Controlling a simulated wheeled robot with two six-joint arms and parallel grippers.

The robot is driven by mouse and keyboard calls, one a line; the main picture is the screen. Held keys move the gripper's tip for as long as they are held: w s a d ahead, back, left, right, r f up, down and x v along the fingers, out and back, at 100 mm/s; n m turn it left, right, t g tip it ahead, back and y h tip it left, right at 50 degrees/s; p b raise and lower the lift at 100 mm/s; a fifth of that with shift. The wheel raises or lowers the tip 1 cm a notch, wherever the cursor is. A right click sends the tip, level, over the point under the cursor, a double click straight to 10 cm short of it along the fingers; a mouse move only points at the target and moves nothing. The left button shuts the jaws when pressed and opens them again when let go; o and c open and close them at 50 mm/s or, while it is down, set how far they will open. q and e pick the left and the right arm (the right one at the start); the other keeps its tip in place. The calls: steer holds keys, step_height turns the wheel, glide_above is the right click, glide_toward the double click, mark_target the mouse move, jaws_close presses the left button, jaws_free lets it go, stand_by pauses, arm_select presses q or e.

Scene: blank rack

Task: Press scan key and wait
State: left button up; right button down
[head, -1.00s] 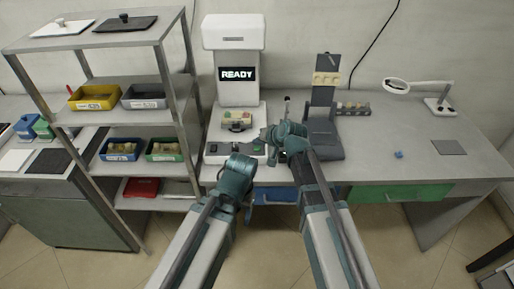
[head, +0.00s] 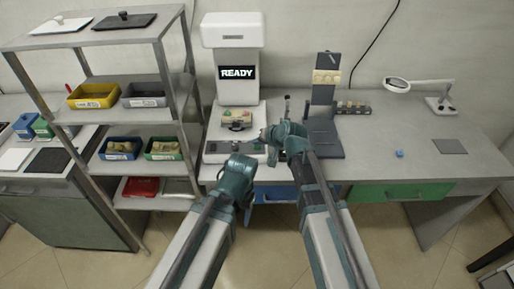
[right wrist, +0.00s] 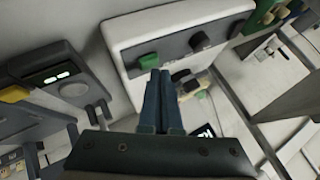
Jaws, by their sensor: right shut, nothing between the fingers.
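The scanner (head: 233,90) stands at the back of the desk, with READY on its dark display (head: 237,73). A small part with green and yellow pieces (head: 237,118) sits on its bed. In the head view, my right gripper (head: 268,134) is at the panel's right side. My left gripper (head: 235,178) is in front of the desk, its fingers hidden.
A dark upright stand (head: 323,95) is right of the scanner. A magnifier lamp (head: 397,85), a small blue piece (head: 400,153) and a grey pad (head: 449,146) are farther right. A metal rack (head: 180,90) with several bins stands left. The right part of the desk is mostly clear.

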steer(key=shift+f+b, duration=0.45)
steer(key=shift+f, duration=0.05)
stand_by(0.7)
steer(key=shift+r, duration=0.1)
steer(key=shift+r+p, duration=0.8)
steer(key=shift+p, duration=0.1)
steer(key=shift+r, duration=0.1)
step_height(320, 180, up, 5)
steer(key=p, duration=0.5)
stand_by(0.5)
